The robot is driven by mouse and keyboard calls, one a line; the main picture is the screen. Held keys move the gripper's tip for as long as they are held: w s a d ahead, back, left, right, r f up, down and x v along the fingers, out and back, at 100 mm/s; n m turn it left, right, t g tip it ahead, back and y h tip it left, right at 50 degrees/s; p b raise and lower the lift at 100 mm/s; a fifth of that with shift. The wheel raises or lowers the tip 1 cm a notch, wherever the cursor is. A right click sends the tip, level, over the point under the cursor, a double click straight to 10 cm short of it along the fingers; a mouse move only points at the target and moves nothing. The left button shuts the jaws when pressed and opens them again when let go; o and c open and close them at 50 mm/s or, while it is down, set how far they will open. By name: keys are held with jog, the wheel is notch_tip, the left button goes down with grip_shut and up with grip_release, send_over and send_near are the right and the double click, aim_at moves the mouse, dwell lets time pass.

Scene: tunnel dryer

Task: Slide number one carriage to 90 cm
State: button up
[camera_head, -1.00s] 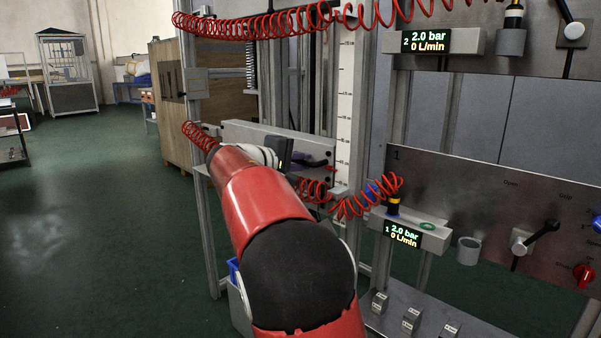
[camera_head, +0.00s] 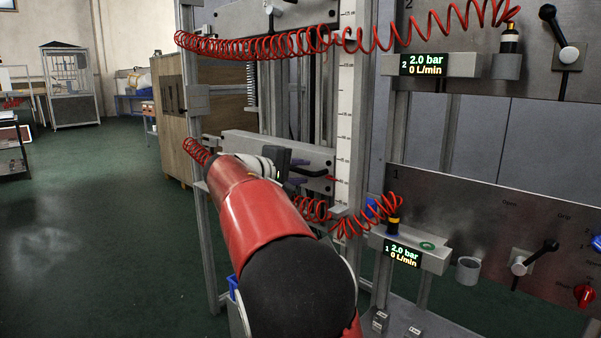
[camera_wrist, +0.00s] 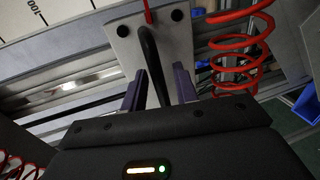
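The lower carriage is a grey plate (camera_head: 246,143) on the rig at the middle of the head view, beside the upright white scale (camera_head: 344,120). It also shows in the wrist view as a grey plate with dark bolts (camera_wrist: 188,42). A black bar handle (camera_wrist: 148,50) sticks out from it. My gripper (camera_wrist: 158,90) has purple fingers on either side of this handle, with a visible gap to the right finger. In the head view my gripper (camera_head: 299,171) is at the plate's front, partly hidden by my arm. The scale numbers are too small to read surely.
Red coiled hoses hang above (camera_head: 260,43) and just right of my gripper (camera_head: 352,222). Panel 1 (camera_head: 470,215) stands at the right with a lever (camera_head: 535,258) and a display reading 2.0 bar, 0 L/min (camera_head: 403,255). Open green floor (camera_head: 90,230) lies at the left.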

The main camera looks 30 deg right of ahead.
jog(key=v, duration=0.7)
jog(key=shift+b, duration=0.3)
jog(key=shift+a, duration=0.1)
jog(key=s+f+m+y, duration=0.1)
jog(key=s+f+y, duration=0.35)
jog(key=s, duration=0.25)
jog(key=s+f+y, duration=0.3)
jog(key=s+f, duration=0.2)
jog(key=s, duration=0.2)
jog(key=s+a+f+m+y, duration=0.1)
jog(key=s+a+f+y, duration=0.2)
jog(key=s+a+f, duration=0.2)
jog(key=s+a+f+m+y, duration=0.2)
jog(key=s+a+f+y, duration=0.2)
jog(key=s+f, duration=0.5)
jog(key=s+a, duration=0.2)
jog(key=s, duration=0.2)
jog(key=shift+s, duration=0.3)
